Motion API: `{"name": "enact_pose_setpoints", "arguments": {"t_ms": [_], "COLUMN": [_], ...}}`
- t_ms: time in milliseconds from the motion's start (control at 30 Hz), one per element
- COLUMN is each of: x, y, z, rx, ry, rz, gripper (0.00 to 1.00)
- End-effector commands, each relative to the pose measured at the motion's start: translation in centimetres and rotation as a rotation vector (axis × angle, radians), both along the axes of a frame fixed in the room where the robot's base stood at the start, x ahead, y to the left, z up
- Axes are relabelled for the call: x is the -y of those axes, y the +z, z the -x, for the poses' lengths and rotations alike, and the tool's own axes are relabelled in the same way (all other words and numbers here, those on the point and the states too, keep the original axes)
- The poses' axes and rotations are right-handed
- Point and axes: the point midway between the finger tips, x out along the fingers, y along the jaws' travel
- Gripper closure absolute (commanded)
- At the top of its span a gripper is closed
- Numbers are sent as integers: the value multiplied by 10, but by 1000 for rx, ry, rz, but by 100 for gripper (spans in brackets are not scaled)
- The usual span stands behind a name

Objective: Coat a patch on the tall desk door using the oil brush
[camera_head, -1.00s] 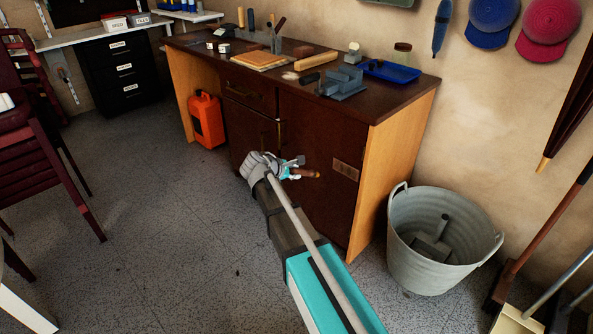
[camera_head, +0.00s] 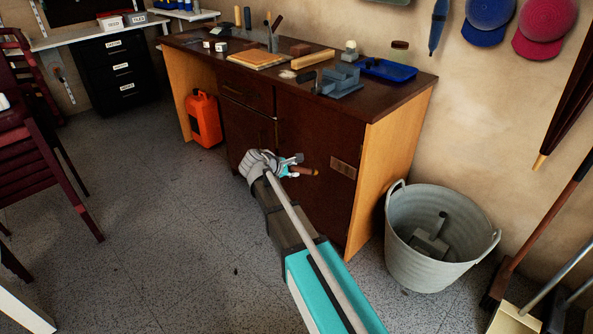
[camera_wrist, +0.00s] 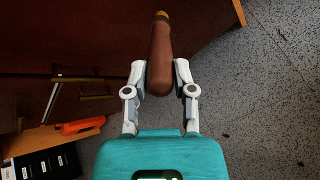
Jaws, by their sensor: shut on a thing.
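The tall desk door (camera_head: 312,135) is the dark wood front at the right of the desk, and it looks closed. My gripper (camera_head: 292,166) is in front of the door and shut on the oil brush (camera_head: 308,172). In the wrist view, my gripper (camera_wrist: 160,78) holds the brush's brown body (camera_wrist: 160,50) between its fingers, with a yellowish end (camera_wrist: 162,15) pointing away. Bristles cannot be made out. I cannot tell whether the brush touches the door. My arm hides part of the door's lower left.
The desk top (camera_head: 220,62) bears a vise (camera_head: 340,82), a blue tray (camera_head: 388,70) and several tools. A metal tub (camera_head: 440,245) stands right of the desk. An orange canister (camera_head: 203,120) sits under it. Red chairs (camera_head: 45,170) are at left. The floor between is clear.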

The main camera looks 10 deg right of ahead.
Motion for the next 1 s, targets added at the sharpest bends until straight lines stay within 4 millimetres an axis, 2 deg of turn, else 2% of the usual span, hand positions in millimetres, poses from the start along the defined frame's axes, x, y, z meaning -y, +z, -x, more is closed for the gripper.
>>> {"name": "enact_pose_setpoints", "arguments": {"t_ms": [700,1000], "x": [44,55], "y": [0,0], "z": [-33,-40], "rx": [0,1], "ry": [-2,-2], "rz": [1,1], "gripper": [100,100]}}
